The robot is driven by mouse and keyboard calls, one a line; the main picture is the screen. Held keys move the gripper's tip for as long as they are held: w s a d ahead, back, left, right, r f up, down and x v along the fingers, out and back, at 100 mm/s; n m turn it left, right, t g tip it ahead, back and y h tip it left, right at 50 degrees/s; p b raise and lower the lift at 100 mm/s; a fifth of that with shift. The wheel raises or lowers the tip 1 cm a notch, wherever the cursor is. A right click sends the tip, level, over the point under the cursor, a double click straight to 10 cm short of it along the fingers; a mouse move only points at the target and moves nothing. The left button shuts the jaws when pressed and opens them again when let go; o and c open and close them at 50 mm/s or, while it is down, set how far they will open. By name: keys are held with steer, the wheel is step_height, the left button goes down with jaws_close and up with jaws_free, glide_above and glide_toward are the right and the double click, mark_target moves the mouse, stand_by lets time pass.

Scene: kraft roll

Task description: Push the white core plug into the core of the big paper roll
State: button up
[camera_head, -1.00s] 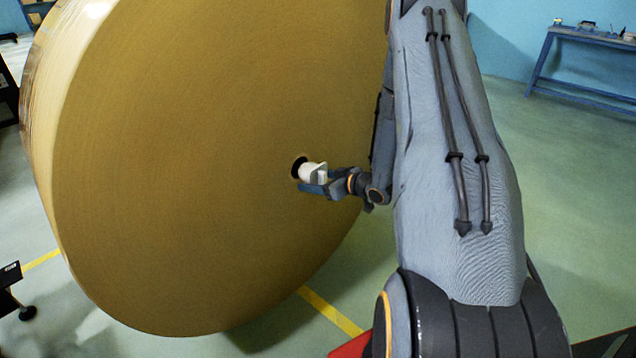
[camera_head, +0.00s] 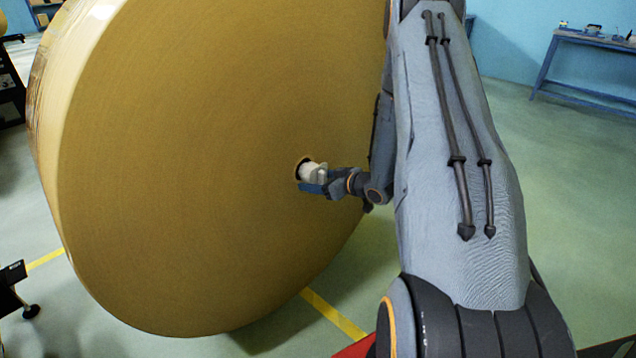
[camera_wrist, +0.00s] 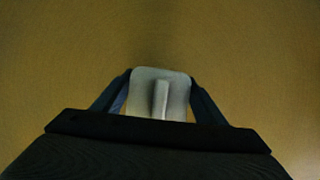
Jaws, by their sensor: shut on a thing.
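The big paper roll (camera_head: 190,180) stands on its side with its flat brown end facing me. Its core (camera_head: 301,163) is a dark round hole, part of which shows at the left of the plug. The white core plug (camera_head: 313,172) is at the core's mouth, and its front end seems to be at or just inside the hole; how deep, I cannot tell. My gripper (camera_head: 318,187) is shut on the plug. In the wrist view, the plug's pale back with a raised rib (camera_wrist: 160,95) shows between my fingers, with the roll's face behind it.
A blue table (camera_head: 590,65) with small items stands at the far right by the wall. A yellow floor line (camera_head: 332,315) runs below the roll. Dark equipment (camera_head: 14,285) stands at the left edge. The green floor at right is clear.

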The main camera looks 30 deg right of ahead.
steer(key=shift+w+a, duration=0.2)
steer(key=shift+w, duration=0.3)
steer(key=shift+w+a, duration=0.2)
steer(key=shift+w, duration=0.25)
steer(key=shift+w+r, duration=0.15)
steer(key=shift+w, duration=0.05)
stand_by(0.4)
steer(key=shift+s, duration=0.2)
steer(key=shift+s, duration=0.35)
steer(key=shift+s+d+p, duration=0.45)
steer(key=shift+s+p, duration=0.1)
steer(key=shift+s, duration=0.1)
steer(key=s+d+p, duration=0.2)
steer(key=s+p, duration=0.1)
steer(key=s, duration=0.3)
stand_by(0.4)
stand_by(0.5)
